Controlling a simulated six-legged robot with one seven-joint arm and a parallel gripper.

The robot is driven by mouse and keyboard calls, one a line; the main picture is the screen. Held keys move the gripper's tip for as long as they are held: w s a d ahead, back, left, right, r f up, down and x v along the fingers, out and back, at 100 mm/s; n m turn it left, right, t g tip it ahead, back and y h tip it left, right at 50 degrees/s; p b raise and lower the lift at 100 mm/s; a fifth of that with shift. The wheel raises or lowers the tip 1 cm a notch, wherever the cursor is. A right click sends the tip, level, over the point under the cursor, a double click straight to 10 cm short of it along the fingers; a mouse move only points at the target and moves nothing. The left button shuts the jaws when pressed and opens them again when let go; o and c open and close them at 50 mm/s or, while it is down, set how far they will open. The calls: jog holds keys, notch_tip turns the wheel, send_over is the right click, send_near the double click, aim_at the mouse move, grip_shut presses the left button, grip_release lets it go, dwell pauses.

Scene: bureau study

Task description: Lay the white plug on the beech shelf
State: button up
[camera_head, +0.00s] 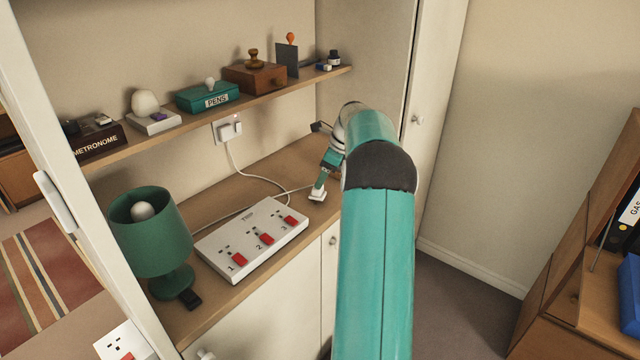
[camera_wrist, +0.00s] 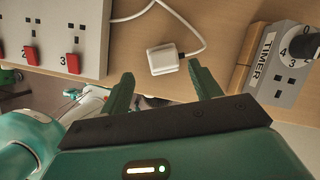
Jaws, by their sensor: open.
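The white plug (camera_wrist: 163,58) lies on the wooden counter, with a white cord running to a dark spot at its right side in the wrist view. In the head view a small white piece of it (camera_head: 317,197) shows just below my gripper (camera_head: 320,184). In the wrist view my gripper (camera_wrist: 163,84) is open and empty, its two green fingers apart, with the plug just beyond and between the tips. The beech shelf (camera_head: 200,123) runs along the wall above the counter and holds several things. A gap of bare shelf lies between some of them.
A power strip (camera_head: 252,240) with red switches lies left of the plug, beside a green lamp (camera_head: 150,235). A grey timer block (camera_wrist: 285,75) stands right of the plug in the wrist view. On the shelf are a green pens box (camera_head: 207,97) and a wooden box (camera_head: 255,78).

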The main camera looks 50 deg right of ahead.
jog(key=v, duration=0.8)
jog(key=s+a+r+n+h, duration=0.1)
jog(key=a+r+n, duration=0.3)
jog(key=a, duration=0.6)
jog(key=s+a+r+n, duration=0.1)
jog(key=a+r+n, duration=0.1)
jog(key=a+n, duration=0.65)
jog(key=s+a+r+n+h, duration=0.15)
jog(key=a+r, duration=0.25)
jog(key=a, duration=0.8)
jog(key=s+a+f+n, duration=0.3)
jog(key=s+a+n, duration=0.5)
jog(key=s+a, duration=0.1)
jog(key=s+a+f+n+t, duration=0.1)
jog(key=s+a+f+n, duration=0.3)
jog(key=s+a+n, duration=0.4)
jog(key=shift+s+a+f+n+t, duration=0.3)
jog(key=shift+s+a, duration=0.3)
jog(key=shift+a, duration=0.1)
jog(key=shift+y, duration=0.25)
jog(key=c, duration=0.6)
jog(key=shift+d, duration=0.1)
